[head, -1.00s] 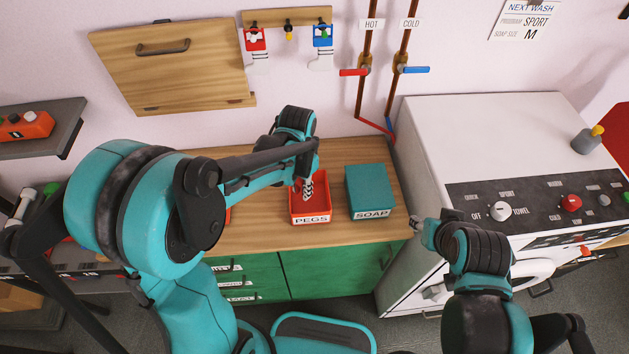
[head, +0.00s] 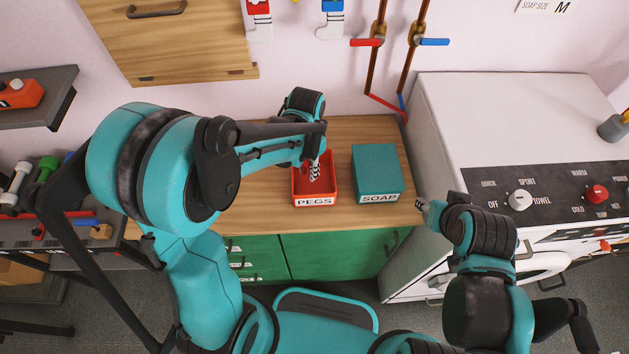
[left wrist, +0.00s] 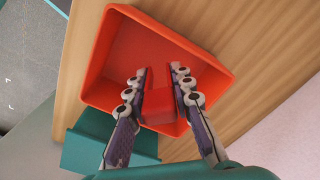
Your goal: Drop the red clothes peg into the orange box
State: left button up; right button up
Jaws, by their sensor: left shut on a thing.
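The orange box (head: 328,189), labelled PEGS, stands on the wooden counter; its open inside and rim also show in the left wrist view (left wrist: 98,62). My left gripper (head: 314,172) is over the box opening, pointing down. In the left wrist view its two fingers (left wrist: 159,85) are closed on the red clothes peg (left wrist: 157,104), which lies between them against the box interior. I cannot tell how far the peg is above the box floor. The peg is not clear in the head view. My right gripper (head: 424,206) is by the washing machine's front left, its fingers too small to judge.
The teal SOAP box (head: 377,168) stands just right of the orange box. The white washing machine (head: 510,110) is farther right. A wooden flap cabinet (head: 165,45) hangs on the wall behind. The counter (head: 262,212) is bare in front of the boxes.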

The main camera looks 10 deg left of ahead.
pick_arm(q)
jog(key=o, duration=0.9)
jog(key=shift+r, duration=0.1)
notch_tip(320, 180, up, 12)
jog(key=shift+f, duration=0.1)
jog(key=shift+s, duration=0.1)
jog(key=shift+s+a, duration=0.2)
jog(key=shift+s, duration=0.1)
jog(key=s+a+f+n+t+b, duration=0.1)
jog(key=s+a+n+t, duration=0.1)
jog(key=s, duration=0.3)
jog(key=s+a+n+t+b, duration=0.1)
jog(key=s+a+n+t, duration=0.1)
jog(key=s+n+t, duration=0.2)
jog(key=shift+s+a+f+t, duration=0.35)
jog(key=shift+s+t, duration=0.15)
jog(key=shift+t, duration=0.1)
